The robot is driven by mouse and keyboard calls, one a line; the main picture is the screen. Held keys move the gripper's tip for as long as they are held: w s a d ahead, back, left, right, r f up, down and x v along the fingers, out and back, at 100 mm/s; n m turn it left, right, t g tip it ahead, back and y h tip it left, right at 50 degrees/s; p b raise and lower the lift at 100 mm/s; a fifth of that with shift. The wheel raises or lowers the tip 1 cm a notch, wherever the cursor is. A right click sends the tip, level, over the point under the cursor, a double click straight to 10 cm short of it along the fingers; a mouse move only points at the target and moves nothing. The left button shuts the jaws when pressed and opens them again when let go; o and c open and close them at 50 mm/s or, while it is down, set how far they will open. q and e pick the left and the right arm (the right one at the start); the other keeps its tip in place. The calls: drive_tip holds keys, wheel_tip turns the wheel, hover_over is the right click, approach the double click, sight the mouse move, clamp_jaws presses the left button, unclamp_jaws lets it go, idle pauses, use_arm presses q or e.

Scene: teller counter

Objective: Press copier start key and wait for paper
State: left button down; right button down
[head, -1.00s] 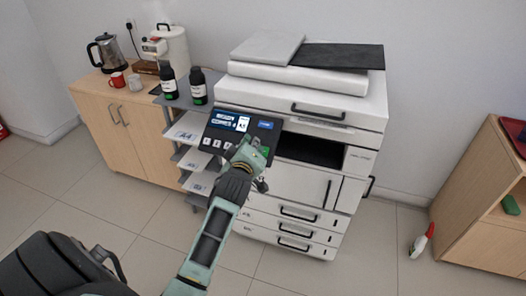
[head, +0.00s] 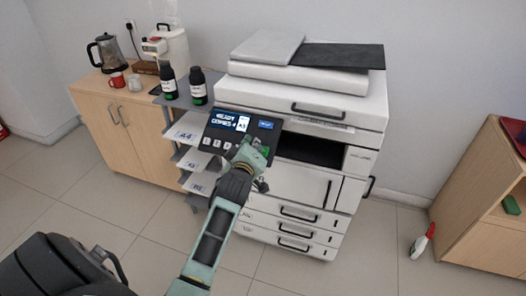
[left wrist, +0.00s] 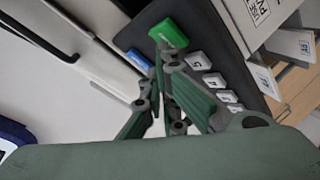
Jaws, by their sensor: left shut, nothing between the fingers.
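The white copier (head: 300,95) stands against the wall in the head view. Its dark control panel (head: 215,134) has a lit screen (head: 229,121) that appears to read "READY" and "COPIES 4", beside an "A3" label. The green start key (left wrist: 168,33) shows clearly in the left wrist view, near several white keys. My left gripper (head: 254,145) is shut and empty over the panel's right part. In the left wrist view its fingertips (left wrist: 158,55) are right at the green key's edge; I cannot tell whether they touch. The dark slot (head: 309,150) shows no paper. My right gripper is out of view.
Labelled paper shelves (head: 187,134) and dark bottles (head: 169,83) stand left of the panel. A wooden cabinet (head: 143,135) bears a kettle and mugs. A red-and-white bottle (head: 422,242) is on the floor at right, beside another cabinet (head: 480,215).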

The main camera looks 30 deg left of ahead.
use_arm(q)
drive_tip(key=shift+w+f+b, duration=0.2)
drive_tip(key=shift+f+b, duration=0.1)
drive_tip(key=shift+f, duration=0.1)
idle(0.3)
drive_tip(key=shift+s+r+p, duration=0.45)
drive_tip(key=shift+r+p, duration=0.3)
drive_tip(key=shift+p, duration=0.25)
drive_tip(key=shift+r, duration=0.1)
drive_tip(key=s+r+p, duration=0.1)
drive_tip(key=r+p, duration=0.1)
drive_tip(key=p, duration=0.1)
drive_tip(key=s+r+p, duration=0.1)
drive_tip(key=r+p, duration=0.1)
drive_tip(key=shift+s+d, duration=0.3)
drive_tip(key=shift+d, duration=0.05)
drive_tip(key=shift+f, duration=0.1)
idle(0.4)
